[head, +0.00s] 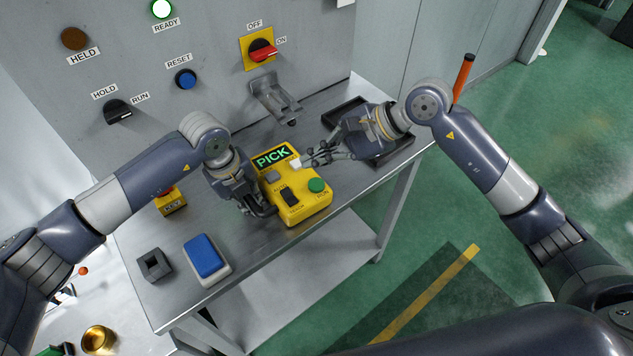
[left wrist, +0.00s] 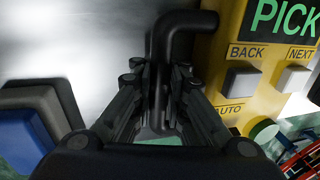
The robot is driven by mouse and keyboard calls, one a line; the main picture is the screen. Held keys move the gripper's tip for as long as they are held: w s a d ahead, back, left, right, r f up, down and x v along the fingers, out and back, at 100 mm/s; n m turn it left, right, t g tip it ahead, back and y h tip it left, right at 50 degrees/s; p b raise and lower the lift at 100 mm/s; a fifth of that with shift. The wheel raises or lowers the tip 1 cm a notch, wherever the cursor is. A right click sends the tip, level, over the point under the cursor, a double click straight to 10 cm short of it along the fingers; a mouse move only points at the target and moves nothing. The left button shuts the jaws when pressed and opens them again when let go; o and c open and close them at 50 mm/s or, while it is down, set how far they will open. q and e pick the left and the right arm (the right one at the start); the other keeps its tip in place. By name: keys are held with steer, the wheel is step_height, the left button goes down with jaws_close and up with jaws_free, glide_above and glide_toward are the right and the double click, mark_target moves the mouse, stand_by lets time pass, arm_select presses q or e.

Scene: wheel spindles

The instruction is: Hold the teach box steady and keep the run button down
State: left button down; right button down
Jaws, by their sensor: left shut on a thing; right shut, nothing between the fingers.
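The yellow teach box (head: 305,210) sits on the metal table, its display reading PICK. My left gripper (head: 262,208) is at its left side, shut on the box's black handle (left wrist: 162,60). The box has a grey BACK button (head: 273,177), a white NEXT button (left wrist: 293,79), a black switch (head: 290,197) and a round green button (head: 317,185), whose label is too small to read. My right gripper (head: 303,161) is shut and empty, its tips at the white button by the box's upper right edge. I cannot tell whether they touch it.
A grey block with a square hole (head: 154,265) and a blue-topped block (head: 206,258) stand at the table's front left. A small yellow box with a red top (head: 170,202) is behind my left arm. A black tray (head: 392,152) lies at the right. The panel (head: 205,45) rises behind.

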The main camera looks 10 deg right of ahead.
arm_select(q)
steer(key=c, duration=1.5)
jaws_free()
steer(key=shift+r, duration=0.1)
steer(key=r, duration=0.4)
steer(key=a+r, duration=0.1)
steer(key=r, duration=0.2)
steer(key=s+a+r, duration=0.1)
steer(key=r, duration=0.3)
steer(key=shift+r, duration=0.35)
